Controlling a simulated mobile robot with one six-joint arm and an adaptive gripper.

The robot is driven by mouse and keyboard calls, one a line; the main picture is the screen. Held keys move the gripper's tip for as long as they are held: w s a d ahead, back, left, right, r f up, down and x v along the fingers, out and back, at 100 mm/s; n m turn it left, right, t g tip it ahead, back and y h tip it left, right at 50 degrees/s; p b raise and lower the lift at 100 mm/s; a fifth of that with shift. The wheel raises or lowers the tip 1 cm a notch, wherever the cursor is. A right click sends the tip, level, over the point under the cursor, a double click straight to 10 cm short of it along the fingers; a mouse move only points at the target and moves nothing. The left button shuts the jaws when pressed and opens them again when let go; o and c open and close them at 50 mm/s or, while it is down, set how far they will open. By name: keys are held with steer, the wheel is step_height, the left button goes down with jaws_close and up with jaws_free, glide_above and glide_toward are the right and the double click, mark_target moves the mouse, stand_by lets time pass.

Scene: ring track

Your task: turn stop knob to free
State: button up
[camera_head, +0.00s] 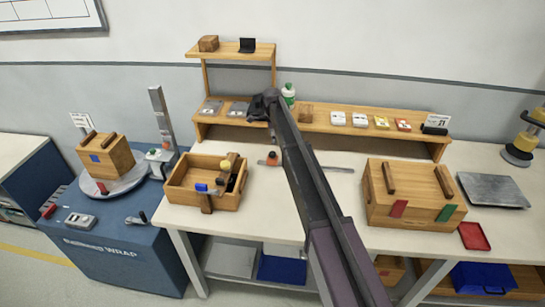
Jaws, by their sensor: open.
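On the left, a blue wrapping station (125,258) carries a round turntable (120,181) and an upright grey mast (161,115). At the mast's foot is a small control box (158,160) with a tiny orange-red spot and green marks on it. I cannot tell for sure whether that spot is the stop knob, nor which way it is turned. My gripper (257,107) is small and dark at the end of my arm, in front of the shelf over the middle workbench. It is open, well to the right of the control box and apart from it.
A wooden crate (109,158) sits on the turntable. An open wooden box (187,207) with loose items stands on the white bench (290,222), between station and arm. A raised shelf (355,131) runs behind. A closed wooden crate (415,218) stands to the right.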

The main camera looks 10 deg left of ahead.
mark_target(273, 153)
steer(key=shift+f+b, duration=4)
steer(key=shift+f, duration=0.3)
jaws_close()
